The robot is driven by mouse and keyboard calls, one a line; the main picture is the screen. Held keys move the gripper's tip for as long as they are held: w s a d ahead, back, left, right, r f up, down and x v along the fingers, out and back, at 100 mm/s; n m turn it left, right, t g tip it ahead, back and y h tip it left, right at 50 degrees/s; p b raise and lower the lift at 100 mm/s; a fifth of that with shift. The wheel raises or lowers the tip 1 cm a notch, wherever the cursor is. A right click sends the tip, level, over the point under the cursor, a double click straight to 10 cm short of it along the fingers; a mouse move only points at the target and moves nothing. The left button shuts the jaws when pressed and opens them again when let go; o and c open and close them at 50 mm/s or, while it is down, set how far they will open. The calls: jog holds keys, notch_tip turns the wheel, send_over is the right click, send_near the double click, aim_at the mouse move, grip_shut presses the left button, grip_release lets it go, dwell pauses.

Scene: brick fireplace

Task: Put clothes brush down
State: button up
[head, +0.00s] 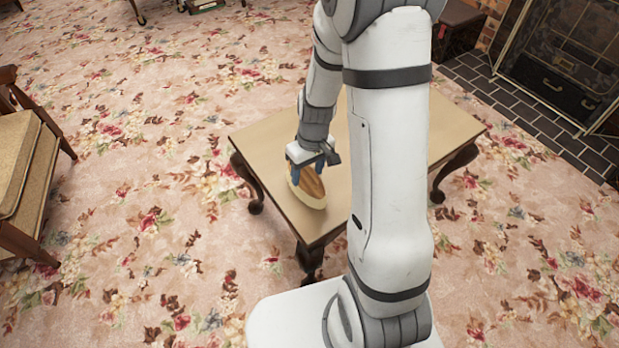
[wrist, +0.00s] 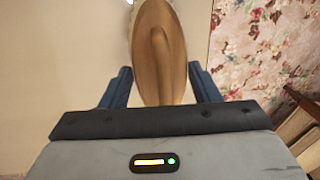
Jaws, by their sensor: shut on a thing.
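The clothes brush (head: 309,187) has an oval brown wooden back and a pale bristle edge. My gripper (head: 307,163) is shut on the brush, over the left part of the wooden table (head: 267,137). In the wrist view the brush (wrist: 158,55) sits between the two blue fingers of my gripper (wrist: 160,90), its long side pointing away from the palm. The brush is low over the tabletop or on it; I cannot tell whether it touches. My arm hides the middle of the table.
The tabletop is bare where it shows, with dark curved legs below. A cushioned chair (head: 28,170) stands at the left on the floral carpet (head: 150,110). A fireplace (head: 565,60) with a dark tiled hearth (head: 530,105) is at the upper right.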

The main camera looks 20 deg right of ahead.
notch_tip(320, 180, down, 3)
jog(key=shift+r+b, duration=0.2)
jog(key=shift+b, duration=0.1)
jog(key=shift+r, duration=0.1)
jog(key=o, duration=1.1)
